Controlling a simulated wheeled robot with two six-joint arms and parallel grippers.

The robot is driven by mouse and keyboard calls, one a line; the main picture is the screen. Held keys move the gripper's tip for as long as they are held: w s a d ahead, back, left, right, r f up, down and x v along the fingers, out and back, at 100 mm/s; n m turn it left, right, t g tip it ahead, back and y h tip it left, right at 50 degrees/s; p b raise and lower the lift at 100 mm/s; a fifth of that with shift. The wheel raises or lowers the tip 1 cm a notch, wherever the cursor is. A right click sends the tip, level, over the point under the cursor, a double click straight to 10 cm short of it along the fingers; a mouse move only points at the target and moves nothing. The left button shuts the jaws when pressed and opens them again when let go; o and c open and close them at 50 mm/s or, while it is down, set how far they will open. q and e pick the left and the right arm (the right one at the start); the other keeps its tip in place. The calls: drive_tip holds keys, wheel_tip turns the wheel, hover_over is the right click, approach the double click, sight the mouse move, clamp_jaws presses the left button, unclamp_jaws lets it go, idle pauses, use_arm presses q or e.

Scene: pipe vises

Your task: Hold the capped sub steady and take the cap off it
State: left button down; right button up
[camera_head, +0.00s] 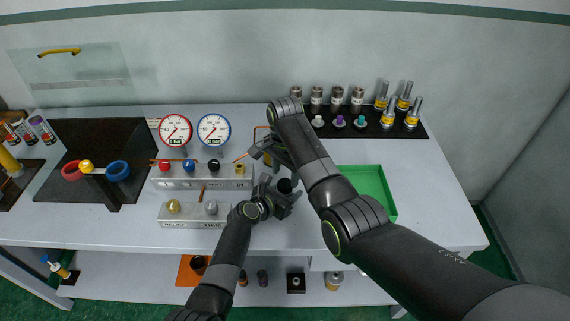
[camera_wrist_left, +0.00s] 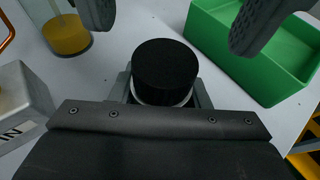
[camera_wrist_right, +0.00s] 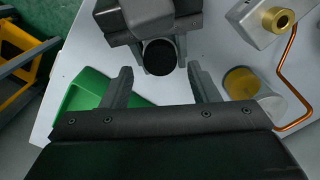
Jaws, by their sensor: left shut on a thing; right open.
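The capped sub shows as a black round cap (camera_head: 286,186) above the white table, in my left gripper (camera_head: 279,200). In the left wrist view the cap (camera_wrist_left: 165,68) points up at the camera, with a thin silvery rim under it; the sub's body is mostly hidden. My left gripper's jaws are shut around the sub below the cap. My right gripper (camera_head: 262,153) is open and empty. In the right wrist view its two fingers (camera_wrist_right: 160,85) are spread, with the cap (camera_wrist_right: 160,57) ahead between their tips, apart from both.
A green tray (camera_head: 372,178) lies to the right. A clear cylinder with a yellow base (camera_wrist_right: 252,92) and a copper pipe (camera_wrist_right: 291,80) stand close by. Metal valve blocks (camera_head: 195,212) with knobs sit to the left. A black rack (camera_head: 350,122) with several fittings is behind.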

sight(285, 183)
drive_tip(key=shift+f, duration=2)
drive_tip(key=shift+c, duration=0.3)
drive_tip(key=c, duration=0.9)
drive_tip(key=n, duration=0.6)
drive_tip(key=shift+n, duration=0.4)
drive_tip(key=o, duration=1.1)
drive_tip(key=shift+c, duration=0.2)
